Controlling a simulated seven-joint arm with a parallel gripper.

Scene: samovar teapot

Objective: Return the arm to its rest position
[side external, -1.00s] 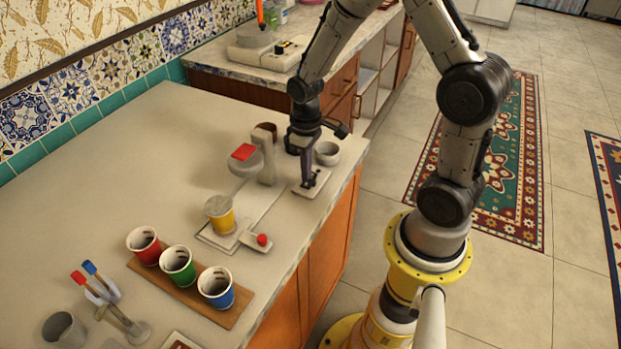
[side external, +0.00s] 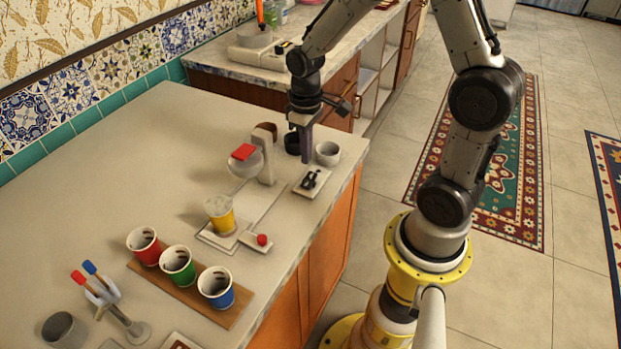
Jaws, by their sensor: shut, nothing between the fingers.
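My gripper (side external: 307,158) points down at the far right part of the counter. Its fingers are shut with nothing between them. It is above or just behind a small light tray (side external: 302,190) that bears a dark item (side external: 312,179). The exact height of the fingertips above the counter is hard to tell.
A yellow cup (side external: 220,215) stands nearer the front, beside a small tray with a red ball (side external: 262,240). Red, green and blue cups stand on a wooden board (side external: 188,293).

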